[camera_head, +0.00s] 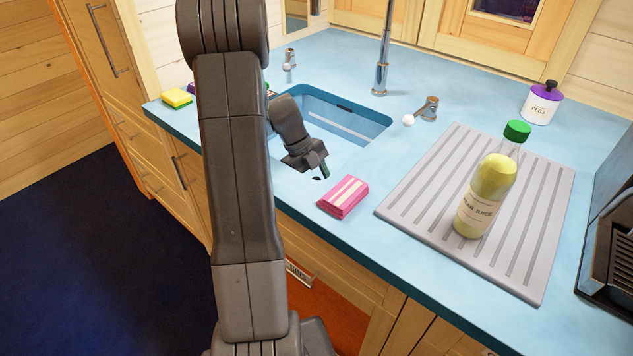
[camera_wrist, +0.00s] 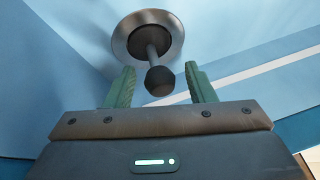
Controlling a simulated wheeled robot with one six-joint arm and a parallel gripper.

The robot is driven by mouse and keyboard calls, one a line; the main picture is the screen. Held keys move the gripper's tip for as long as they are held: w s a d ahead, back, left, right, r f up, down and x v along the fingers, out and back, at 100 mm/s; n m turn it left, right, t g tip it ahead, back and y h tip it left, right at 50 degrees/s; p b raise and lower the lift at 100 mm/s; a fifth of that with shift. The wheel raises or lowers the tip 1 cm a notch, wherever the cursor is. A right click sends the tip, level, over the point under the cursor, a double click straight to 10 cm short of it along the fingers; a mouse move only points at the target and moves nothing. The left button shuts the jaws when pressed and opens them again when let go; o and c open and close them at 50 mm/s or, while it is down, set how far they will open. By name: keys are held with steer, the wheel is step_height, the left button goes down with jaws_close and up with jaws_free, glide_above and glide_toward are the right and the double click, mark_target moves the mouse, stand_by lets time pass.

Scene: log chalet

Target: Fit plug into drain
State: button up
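The plug (camera_wrist: 160,77) shows in the wrist view as a round grey metal disc with a short stem and a dark knob facing me. My gripper (camera_wrist: 160,88) is open, with one green finger on each side of the knob and a visible gap to each. The blue sink (camera_head: 350,118) lies just behind, partly hidden by my arm. I cannot make out the drain in either view.
A pink sponge packet (camera_head: 343,197) lies close to the right of my gripper. A juice bottle (camera_head: 486,194) stands on the grey draining board (camera_head: 410,205). A yellow sponge (camera_head: 177,97) is left.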

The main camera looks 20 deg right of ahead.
mark_target(320, 181)
steer(key=shift+r, duration=0.1)
steer(key=v, duration=1.2)
steer(key=x, duration=1.3)
steer(key=shift+w+a, duration=0.1)
step_height(320, 181, up, 3)
steer(key=shift+r, duration=0.6)
steer(key=shift+f, duration=0.1)
